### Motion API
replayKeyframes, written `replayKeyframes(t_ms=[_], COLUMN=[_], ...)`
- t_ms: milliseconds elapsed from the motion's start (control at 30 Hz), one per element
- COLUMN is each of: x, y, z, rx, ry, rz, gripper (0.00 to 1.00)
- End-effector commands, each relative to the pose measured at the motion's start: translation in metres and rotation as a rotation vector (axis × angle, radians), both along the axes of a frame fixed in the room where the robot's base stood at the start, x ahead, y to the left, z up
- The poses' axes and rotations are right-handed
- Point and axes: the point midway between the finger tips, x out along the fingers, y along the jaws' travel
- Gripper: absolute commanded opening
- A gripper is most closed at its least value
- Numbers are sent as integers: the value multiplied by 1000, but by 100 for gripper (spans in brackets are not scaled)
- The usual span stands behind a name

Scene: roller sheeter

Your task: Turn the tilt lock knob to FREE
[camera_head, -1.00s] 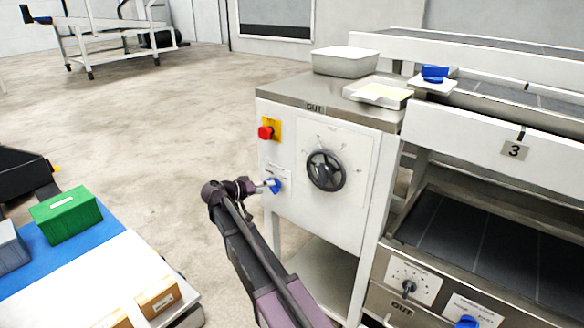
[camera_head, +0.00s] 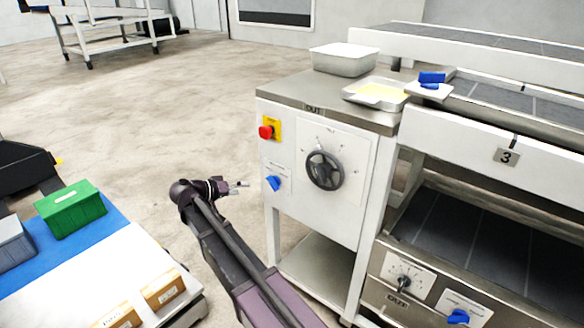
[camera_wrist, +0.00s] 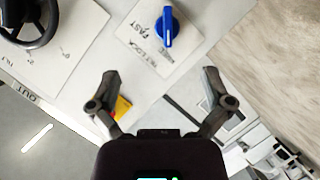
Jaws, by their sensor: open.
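The tilt lock knob (camera_head: 273,183) is a blue knob on the white front panel of the machine, low and left of the handwheel. In the wrist view the knob (camera_wrist: 167,27) sits on a white label plate, where I read "FAST" and "TILT LOCK"; no FREE mark is legible. Its blue grip runs roughly up and down in that view. My gripper (camera_head: 238,185) is open and empty, left of the knob and apart from it. In the wrist view its spread fingers (camera_wrist: 161,78) lie below the knob, touching nothing.
The black handwheel (camera_head: 324,170) is right of the knob. A red stop button (camera_head: 266,132) on yellow is above it. Another blue knob (camera_head: 458,317) and a black switch (camera_head: 403,283) are at lower right. A work table with a green box (camera_head: 71,209) stands left; open floor lies between.

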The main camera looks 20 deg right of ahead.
Motion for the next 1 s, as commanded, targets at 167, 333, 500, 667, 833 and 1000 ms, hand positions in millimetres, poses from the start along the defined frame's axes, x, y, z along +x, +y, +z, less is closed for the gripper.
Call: replayKeyframes(t_ms=[167,333,500,667,833,1000], x=[-10,-18,-27,-36,-45,-55], y=[-15,-25,-37,-45,-55,-63], z=[11,17,23,28,35,41], rx=[41,81,121,159,202,244], ry=[48,92,134,173,212,251], rz=[-4,-5,-6,-4,-2,1], gripper=[100,100,100,100,100,100])
